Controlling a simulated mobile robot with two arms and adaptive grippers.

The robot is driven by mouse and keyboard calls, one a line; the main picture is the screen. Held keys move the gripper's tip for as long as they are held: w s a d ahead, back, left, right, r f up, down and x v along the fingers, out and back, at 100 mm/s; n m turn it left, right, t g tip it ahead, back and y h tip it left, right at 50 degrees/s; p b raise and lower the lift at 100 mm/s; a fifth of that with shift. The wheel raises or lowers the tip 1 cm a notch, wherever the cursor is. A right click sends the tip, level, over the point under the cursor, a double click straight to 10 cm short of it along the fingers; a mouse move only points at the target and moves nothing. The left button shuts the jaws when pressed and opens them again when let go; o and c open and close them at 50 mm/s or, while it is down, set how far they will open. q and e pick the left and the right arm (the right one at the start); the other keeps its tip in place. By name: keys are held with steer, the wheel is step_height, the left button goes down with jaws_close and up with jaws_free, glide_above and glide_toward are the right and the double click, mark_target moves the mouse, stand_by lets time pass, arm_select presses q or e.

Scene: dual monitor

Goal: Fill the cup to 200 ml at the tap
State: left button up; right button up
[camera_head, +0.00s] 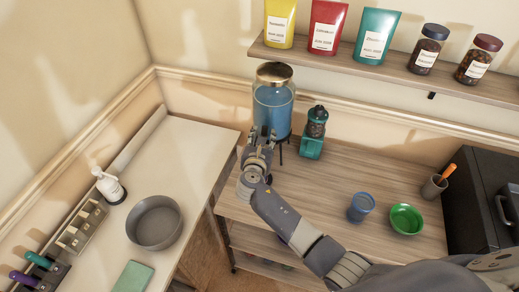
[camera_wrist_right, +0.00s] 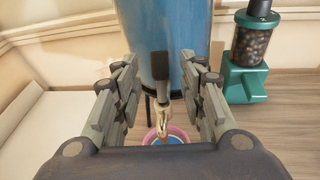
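A glass dispenser (camera_head: 273,108) of blue liquid with a gold lid stands on the wooden table. Its tap shows in the right wrist view, with an upright black lever (camera_wrist_right: 160,68) and a gold spout (camera_wrist_right: 160,128). Under the spout is a cup with a pink rim (camera_wrist_right: 151,137) and blue inside; it is mostly hidden, and its fill level cannot be read. My right gripper (camera_head: 262,146) is at the dispenser's front. In the wrist view this gripper (camera_wrist_right: 162,80) is open, its fingers either side of the lever with gaps. My left gripper is out of view.
A teal grinder (camera_head: 314,135) stands close right of the dispenser. A blue cup (camera_head: 360,207) and a green bowl (camera_head: 406,219) stand farther right, near a black appliance (camera_head: 482,200). A shelf (camera_head: 380,72) with bags and jars runs above. A grey bowl (camera_head: 154,222) sits on the left counter.

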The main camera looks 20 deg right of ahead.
steer(key=v, duration=0.9)
